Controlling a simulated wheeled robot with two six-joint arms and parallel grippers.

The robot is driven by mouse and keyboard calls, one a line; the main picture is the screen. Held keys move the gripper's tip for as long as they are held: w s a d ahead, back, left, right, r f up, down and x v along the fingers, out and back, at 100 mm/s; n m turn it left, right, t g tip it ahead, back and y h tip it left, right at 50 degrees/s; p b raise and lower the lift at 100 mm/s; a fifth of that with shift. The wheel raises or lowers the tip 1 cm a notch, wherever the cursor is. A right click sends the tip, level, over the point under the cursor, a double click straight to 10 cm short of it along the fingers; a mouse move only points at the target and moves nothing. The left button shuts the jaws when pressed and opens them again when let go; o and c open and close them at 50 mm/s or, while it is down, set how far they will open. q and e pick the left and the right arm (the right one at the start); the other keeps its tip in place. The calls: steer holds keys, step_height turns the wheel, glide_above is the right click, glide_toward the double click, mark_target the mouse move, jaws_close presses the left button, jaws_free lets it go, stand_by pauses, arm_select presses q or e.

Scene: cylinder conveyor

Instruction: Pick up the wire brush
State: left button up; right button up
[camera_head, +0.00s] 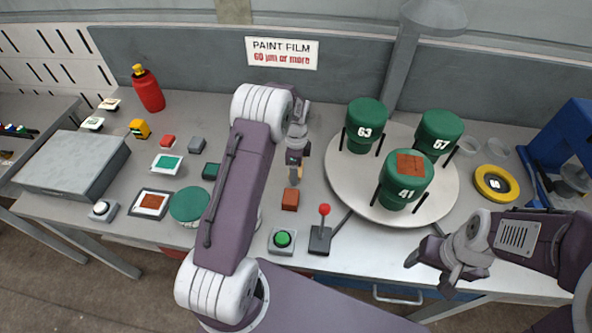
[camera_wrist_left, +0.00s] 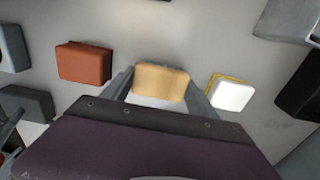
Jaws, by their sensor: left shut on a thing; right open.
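My left gripper (camera_head: 294,178) is shut on a tan block that looks like the wire brush (camera_wrist_left: 158,82). In the left wrist view the tan block sits between the two fingers; its bristles are not visible. In the head view my left arm covers much of the area around it, and only a little tan shows at the fingertips. The gripper is over the table, just behind a red-brown block (camera_head: 290,199). My right gripper (camera_head: 428,274) is open and empty by the table's front edge at the right.
A round turntable (camera_head: 337,180) carries green cylinders marked 63 (camera_head: 365,132), 57 (camera_head: 440,138) and 41 (camera_head: 408,195). The 41 cylinder has a brown patch on top. A red-knobbed lever (camera_head: 321,238) and a green button (camera_head: 282,239) stand at the front edge. A yellow tape roll (camera_head: 495,183) lies right.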

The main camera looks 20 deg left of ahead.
arm_select(q)
steer(key=shift+r, duration=0.1)
steer(key=shift+r, duration=0.3)
steer(key=r, duration=0.2)
steer(key=d+r, duration=0.1)
steer(key=r, duration=0.1)
steer(key=shift+w+b, duration=0.15)
steer(key=shift+b, duration=0.15)
steer(key=d+r, duration=0.6)
steer(key=d, duration=0.4)
steer(key=shift+w+d, duration=0.3)
steer(key=shift+w, duration=0.1)
steer(key=shift+r, duration=0.1)
